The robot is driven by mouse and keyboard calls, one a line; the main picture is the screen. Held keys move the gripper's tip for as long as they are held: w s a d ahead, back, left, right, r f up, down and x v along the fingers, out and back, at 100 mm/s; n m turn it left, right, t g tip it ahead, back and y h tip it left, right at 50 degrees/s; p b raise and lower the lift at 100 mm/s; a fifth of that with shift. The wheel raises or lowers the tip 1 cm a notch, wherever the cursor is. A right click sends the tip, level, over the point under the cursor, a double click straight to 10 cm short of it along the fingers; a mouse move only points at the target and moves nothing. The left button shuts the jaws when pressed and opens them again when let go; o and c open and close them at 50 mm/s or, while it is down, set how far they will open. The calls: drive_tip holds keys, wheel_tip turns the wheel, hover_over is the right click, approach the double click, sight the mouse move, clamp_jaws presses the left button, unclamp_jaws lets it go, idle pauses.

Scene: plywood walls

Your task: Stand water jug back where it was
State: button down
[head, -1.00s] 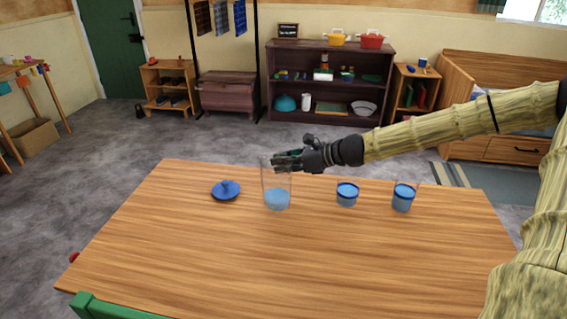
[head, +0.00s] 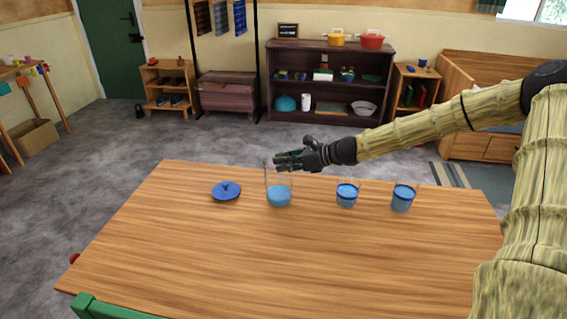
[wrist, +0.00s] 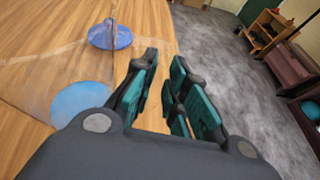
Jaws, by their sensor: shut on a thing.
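The water jug (head: 279,197) is clear, with blue water in its bottom. It stands upright at the far middle of the table, and I cannot tell whether its base touches the wood. My gripper (head: 281,162) reaches in from the right at the jug's upper part and is shut on it. In the wrist view the green-padded fingers (wrist: 166,92) are beside the jug's clear wall, with its blue water (wrist: 82,103) at left. The exact part gripped is hard to make out.
A blue lid (head: 226,191) lies on the table (head: 290,260) left of the jug. Two blue-rimmed cups of water, one nearer (head: 347,195) and one farther right (head: 402,198), stand right of it. The table's front half is clear. A green chair back (head: 110,308) is at the near edge.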

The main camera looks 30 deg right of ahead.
drive_tip(key=shift+f, duration=0.1)
drive_tip(key=c, duration=1.4)
unclamp_jaws()
drive_tip(key=shift+c, duration=0.2)
drive_tip(key=shift+f, duration=0.1)
drive_tip(key=shift+f+b, duration=0.2)
drive_tip(key=shift+b, duration=0.2)
drive_tip(key=shift+s+d+r, duration=0.15)
drive_tip(key=shift+s+r, duration=0.05)
drive_tip(key=shift+r, duration=0.15)
drive_tip(key=p+v, duration=0.1)
drive_tip(key=v, duration=0.5)
drive_tip(key=shift+s+d, duration=0.35)
drive_tip(key=shift+d, duration=0.05)
drive_tip(key=shift+f, duration=0.15)
